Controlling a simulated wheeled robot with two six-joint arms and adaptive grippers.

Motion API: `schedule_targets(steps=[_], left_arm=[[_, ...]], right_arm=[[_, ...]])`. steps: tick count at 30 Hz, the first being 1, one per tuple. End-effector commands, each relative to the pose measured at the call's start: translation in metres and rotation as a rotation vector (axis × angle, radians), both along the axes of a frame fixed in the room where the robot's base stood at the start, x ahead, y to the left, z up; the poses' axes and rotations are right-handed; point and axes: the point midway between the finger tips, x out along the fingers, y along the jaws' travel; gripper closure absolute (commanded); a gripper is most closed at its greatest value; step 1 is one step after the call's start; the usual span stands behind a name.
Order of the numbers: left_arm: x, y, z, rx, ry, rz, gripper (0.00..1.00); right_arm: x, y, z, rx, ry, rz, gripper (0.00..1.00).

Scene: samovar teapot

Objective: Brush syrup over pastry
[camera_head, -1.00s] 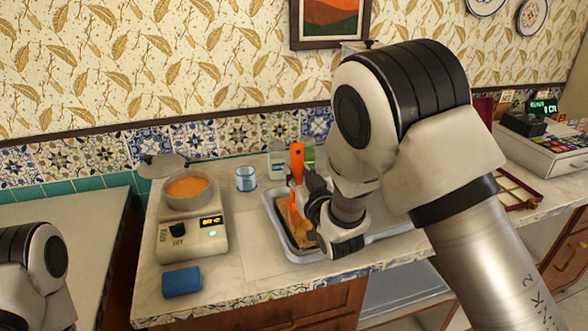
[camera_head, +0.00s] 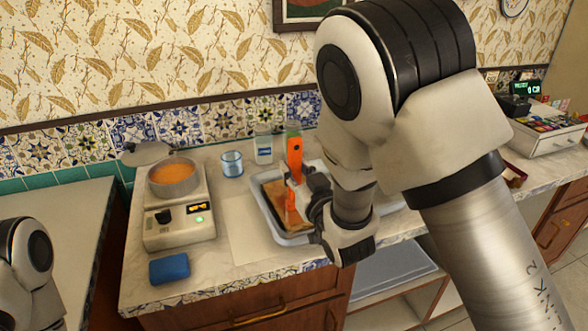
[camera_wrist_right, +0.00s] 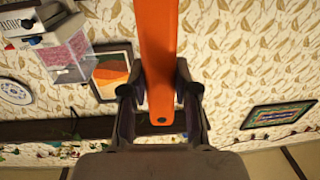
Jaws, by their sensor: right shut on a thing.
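The brush (camera_head: 295,152) has an orange handle and stands roughly upright in my right gripper (camera_head: 303,188), which is shut on it. Its handle (camera_wrist_right: 158,45) also shows between the fingers in the right wrist view. Brown pastry (camera_head: 272,188) lies in a pale tray (camera_head: 283,240), just left of and partly behind my right gripper. The brush's lower end is over the pastry; I cannot tell whether it touches. A pot (camera_head: 173,188) holding orange syrup (camera_head: 172,172) stands on a white hot plate (camera_head: 180,225) at the left. My left gripper is out of view.
A blue sponge (camera_head: 169,268) lies near the counter's front edge. A blue-and-white glass (camera_head: 232,163) and a jar (camera_head: 263,147) stand behind the tray. A lid (camera_head: 146,154) lies behind the pot. My right arm hides the counter right of the tray.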

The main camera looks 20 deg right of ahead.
Motion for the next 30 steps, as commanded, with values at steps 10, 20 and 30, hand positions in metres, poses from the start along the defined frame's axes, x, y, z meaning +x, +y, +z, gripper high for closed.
schedule_targets(steps=[10,20,30], left_arm=[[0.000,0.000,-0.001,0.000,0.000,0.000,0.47],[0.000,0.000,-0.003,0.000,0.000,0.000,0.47],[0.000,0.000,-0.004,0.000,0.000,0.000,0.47]], right_arm=[[0.031,-0.002,0.000,0.001,-0.002,0.000,1.00],[0.061,-0.005,-0.001,0.001,-0.003,-0.001,1.00],[0.086,-0.007,0.000,0.001,-0.004,0.000,1.00]])
